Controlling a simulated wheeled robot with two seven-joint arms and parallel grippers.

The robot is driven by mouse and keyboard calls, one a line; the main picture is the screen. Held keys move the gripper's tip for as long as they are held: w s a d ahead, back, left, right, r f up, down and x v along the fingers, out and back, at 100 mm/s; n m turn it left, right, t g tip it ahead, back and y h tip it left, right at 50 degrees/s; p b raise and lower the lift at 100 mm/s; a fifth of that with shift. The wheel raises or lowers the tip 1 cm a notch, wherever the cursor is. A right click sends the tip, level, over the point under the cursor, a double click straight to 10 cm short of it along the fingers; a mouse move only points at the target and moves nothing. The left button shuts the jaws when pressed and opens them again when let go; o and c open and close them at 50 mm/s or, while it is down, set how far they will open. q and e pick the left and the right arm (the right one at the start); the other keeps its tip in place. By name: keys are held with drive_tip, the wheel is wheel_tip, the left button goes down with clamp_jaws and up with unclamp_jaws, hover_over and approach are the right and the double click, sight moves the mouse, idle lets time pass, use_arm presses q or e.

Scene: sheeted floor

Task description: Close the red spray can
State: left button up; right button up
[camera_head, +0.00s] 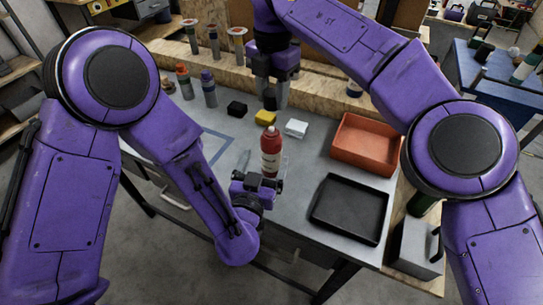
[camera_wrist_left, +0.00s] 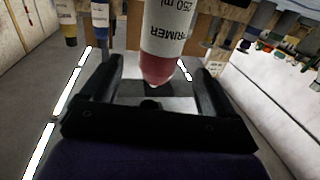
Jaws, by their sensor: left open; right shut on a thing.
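The red spray can (camera_head: 271,143), with a pale label, stands upright near the front middle of the workbench. My left gripper (camera_head: 264,180) is open at the can's near side, low on it. In the left wrist view the can (camera_wrist_left: 166,30) shows its label and a red end between the open fingers (camera_wrist_left: 157,68), with a gap on each side. I cannot tell how deep it sits between them. My right gripper (camera_head: 271,94) points down behind the can, shut on a small dark thing (camera_head: 270,103), probably the cap. The fingers partly hide it.
Black (camera_head: 237,108), yellow (camera_head: 265,118) and white (camera_head: 296,128) blocks lie behind the can. An orange bin (camera_head: 366,165) and a black tray (camera_head: 350,233) lie to the right. Bottles (camera_head: 208,92) stand back left by a wooden ledge. The bench left of the can is mostly clear.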

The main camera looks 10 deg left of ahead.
sight(268, 151)
use_arm(q)
drive_tip(key=w, duration=0.6)
drive_tip(key=shift+w+d+r, duration=0.1)
drive_tip(key=shift+d+r, duration=0.1)
use_arm(e)
drive_tip(key=shift+s+r, duration=0.25)
drive_tip(key=shift+s, duration=0.15)
use_arm(q)
drive_tip(key=shift+w+f, duration=0.1)
drive_tip(key=shift+w, duration=0.3)
use_arm(e)
drive_tip(key=shift+w+f, duration=0.1)
drive_tip(key=shift+w, duration=0.1)
drive_tip(key=shift+s, duration=0.1)
use_arm(q)
drive_tip(key=shift+s, duration=0.1)
use_arm(e)
drive_tip(key=shift+s, duration=0.1)
use_arm(q)
drive_tip(key=c, duration=1.5)
use_arm(e)
drive_tip(key=shift+f, duration=2.45)
drive_tip(key=shift+f, duration=0.9)
